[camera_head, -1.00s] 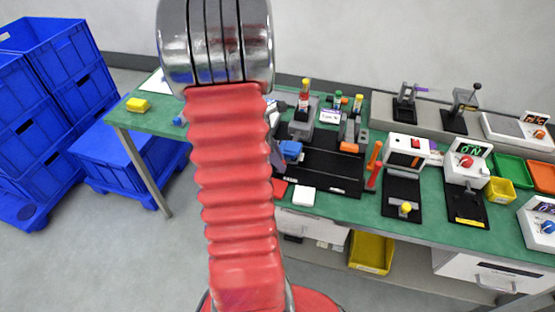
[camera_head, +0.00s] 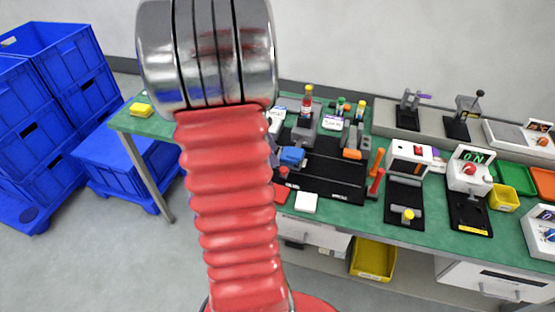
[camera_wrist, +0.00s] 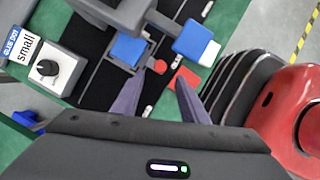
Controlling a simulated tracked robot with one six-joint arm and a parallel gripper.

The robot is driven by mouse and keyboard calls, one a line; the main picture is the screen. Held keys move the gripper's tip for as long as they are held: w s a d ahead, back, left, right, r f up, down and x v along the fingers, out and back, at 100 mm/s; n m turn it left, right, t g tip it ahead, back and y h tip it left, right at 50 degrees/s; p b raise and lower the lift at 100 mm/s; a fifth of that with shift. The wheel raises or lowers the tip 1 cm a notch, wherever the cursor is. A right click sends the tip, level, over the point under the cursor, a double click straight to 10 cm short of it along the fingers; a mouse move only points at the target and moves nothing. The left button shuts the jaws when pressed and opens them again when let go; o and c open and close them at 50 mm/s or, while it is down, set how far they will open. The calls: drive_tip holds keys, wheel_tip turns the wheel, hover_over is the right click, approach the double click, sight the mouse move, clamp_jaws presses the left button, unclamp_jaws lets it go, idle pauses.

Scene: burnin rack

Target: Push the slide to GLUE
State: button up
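A black fixture plate (camera_head: 335,175) with pale tracks lies on the green bench. At its left sit a blue block (camera_head: 292,156) and a small red knob (camera_head: 283,173). In the wrist view one blue block (camera_wrist: 128,48) lies on a grey carriage between rails, the red knob (camera_wrist: 160,67) beside it, and a second blue block (camera_wrist: 190,38) to the right. I cannot tell for certain which part is the slide, and no GLUE mark is readable on the tracks. My gripper (camera_wrist: 160,80) is open, its two dark fingers apart and empty, close to the red knob. My arm hides part of the plate's left side in the head view.
A dial box (camera_wrist: 50,68) with a "small" label stands left in the wrist view. Grey posts with a red bottle (camera_head: 307,100) rise behind the plate. Orange and red upright handles (camera_head: 376,170) and a white instrument (camera_head: 409,158) stand right. Blue crates (camera_head: 50,100) are at far left.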

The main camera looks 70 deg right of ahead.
drive_tip(key=d+v, duration=0.1)
drive_tip(key=v, duration=0.5)
drive_tip(key=shift+a+r, duration=0.35)
drive_tip(key=shift+a, duration=0.2)
drive_tip(key=shift+w, duration=0.15)
drive_tip(key=shift+c, duration=0.2)
drive_tip(key=w+a+f+n+g+h, duration=0.4)
drive_tip(key=a+f+g+h, duration=0.1)
drive_tip(key=a+f+h, duration=0.2)
drive_tip(key=shift+w+a+f+g+h, duration=0.35)
drive_tip(key=shift+a+f, duration=0.2)
drive_tip(key=shift+f, duration=0.35)
